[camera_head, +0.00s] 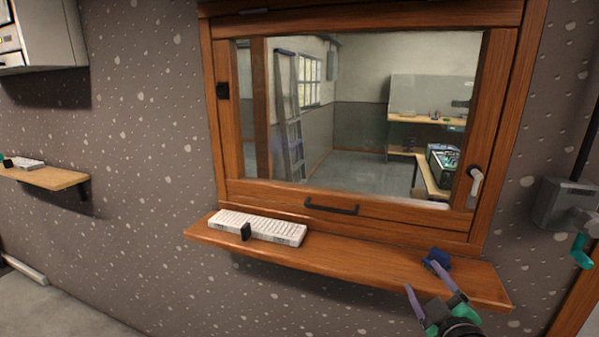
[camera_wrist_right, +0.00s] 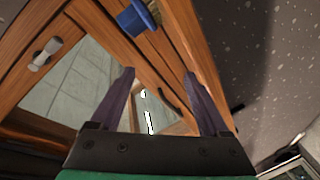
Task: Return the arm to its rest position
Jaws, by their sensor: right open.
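My right gripper (camera_head: 420,275) is at the lower right of the head view, by the front edge of the wooden ledge (camera_head: 350,262). Its two purple fingers are apart with nothing between them. In the right wrist view the fingers (camera_wrist_right: 159,74) are also spread and empty, with the wooden window frame behind them. A small blue object (camera_head: 437,257) is on the right part of the ledge, just beyond one fingertip; it also shows in the right wrist view (camera_wrist_right: 137,18). I cannot tell whether they touch. My left gripper is out of view.
Above is a wooden-framed window (camera_head: 508,120) with handles. A grey wall box (camera_head: 563,204) is at right, a small shelf (camera_head: 45,177) at left.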

